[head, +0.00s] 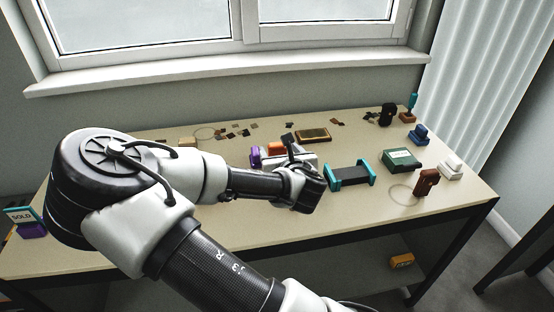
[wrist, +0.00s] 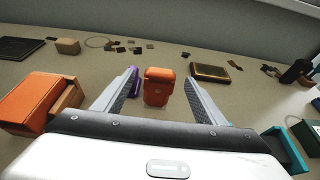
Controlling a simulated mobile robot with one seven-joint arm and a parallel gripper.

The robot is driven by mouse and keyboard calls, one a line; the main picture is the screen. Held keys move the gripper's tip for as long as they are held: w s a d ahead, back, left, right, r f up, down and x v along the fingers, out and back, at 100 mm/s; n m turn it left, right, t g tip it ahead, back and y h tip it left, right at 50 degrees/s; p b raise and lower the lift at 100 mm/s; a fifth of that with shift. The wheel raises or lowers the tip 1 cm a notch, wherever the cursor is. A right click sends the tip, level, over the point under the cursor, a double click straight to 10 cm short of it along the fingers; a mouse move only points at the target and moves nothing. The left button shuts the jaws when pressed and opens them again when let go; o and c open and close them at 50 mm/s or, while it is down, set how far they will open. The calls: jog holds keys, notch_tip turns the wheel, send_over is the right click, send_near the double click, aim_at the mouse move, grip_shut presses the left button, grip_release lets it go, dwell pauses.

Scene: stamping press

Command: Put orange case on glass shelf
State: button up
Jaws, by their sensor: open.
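A small upright orange case (wrist: 158,88) stands on the table between and a little beyond my two fingertips in the wrist view. It also shows in the head view (head: 275,148), partly hidden by my gripper. My gripper (wrist: 158,92) is open and empty, with one finger on each side of the case and gaps visible. In the head view my gripper (head: 287,152) is low over the middle of the table. A shelf (head: 345,258) lies under the tabletop; I cannot tell whether it is glass.
A larger orange box on a wooden holder (wrist: 35,102) is close at left. A purple object (wrist: 136,78) is behind the left finger. A dark gold-edged tray (head: 313,135) is behind, a teal-ended rack (head: 350,176) at right. An orange-yellow item (head: 401,261) sits on the lower shelf.

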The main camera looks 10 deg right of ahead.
jog(key=shift+x, duration=1.35)
jog(key=c, duration=1.2)
